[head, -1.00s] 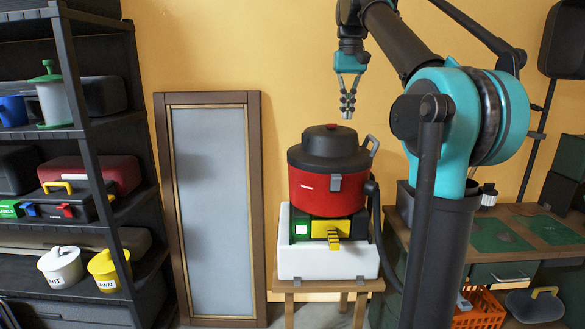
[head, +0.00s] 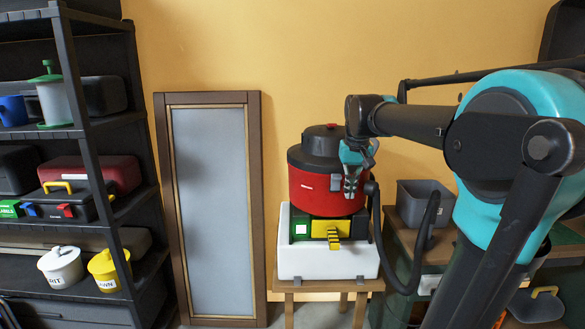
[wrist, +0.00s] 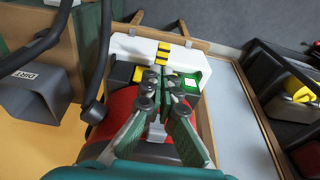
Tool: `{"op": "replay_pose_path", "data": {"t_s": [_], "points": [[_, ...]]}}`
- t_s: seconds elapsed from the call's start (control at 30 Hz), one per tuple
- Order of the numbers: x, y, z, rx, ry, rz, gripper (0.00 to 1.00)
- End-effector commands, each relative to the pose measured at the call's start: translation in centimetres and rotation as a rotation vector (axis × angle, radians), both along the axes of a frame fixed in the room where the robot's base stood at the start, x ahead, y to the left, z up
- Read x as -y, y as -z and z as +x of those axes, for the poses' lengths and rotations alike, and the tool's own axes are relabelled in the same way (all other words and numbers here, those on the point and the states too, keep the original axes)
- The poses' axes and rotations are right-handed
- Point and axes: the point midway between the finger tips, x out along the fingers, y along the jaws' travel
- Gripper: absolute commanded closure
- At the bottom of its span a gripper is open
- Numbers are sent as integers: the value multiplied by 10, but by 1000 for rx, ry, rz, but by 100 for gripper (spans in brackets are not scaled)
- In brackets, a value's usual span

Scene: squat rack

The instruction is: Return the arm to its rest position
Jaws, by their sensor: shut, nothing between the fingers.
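My gripper (head: 352,186) is shut and empty, pointing down. In the head view it is in front of the right side of a red canister with a black lid (head: 312,183). The canister stands on a white base (head: 310,256) with a green panel and a yellow-and-black striped tab (head: 333,233). In the wrist view the gripper's closed fingers (wrist: 163,88) show over the red canister (wrist: 122,104), with the striped tab (wrist: 163,51) beyond them. My arm reaches in from the right. I cannot tell whether the fingers touch the canister.
The canister's base rests on a small wooden stand (head: 368,285). A black hose runs at its right. A grey bin (head: 424,203) sits on the bench at right. A framed panel (head: 210,200) and a dark shelf rack (head: 100,170) with pots and cases stand at left.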

Motion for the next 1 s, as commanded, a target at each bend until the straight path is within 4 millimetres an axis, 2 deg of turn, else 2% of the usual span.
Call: {"op": "replay_pose_path", "data": {"t_s": [0.03, 0.17, 0.3, 0.4, 0.5, 0.6, 0.7, 1.0], "points": [[3, 27, -13, 15, 1, 0, 100], [9, 91, -46, 62, 2, 0, 100], [14, 158, -93, 109, 2, -1, 100], [16, 199, -129, 142, 3, -3, 100], [19, 230, -161, 167, 3, -4, 100], [20, 251, -183, 186, 4, -5, 100], [20, 261, -196, 195, 3, -6, 100], [20, 264, -199, 198, 3, -6, 100]]}}
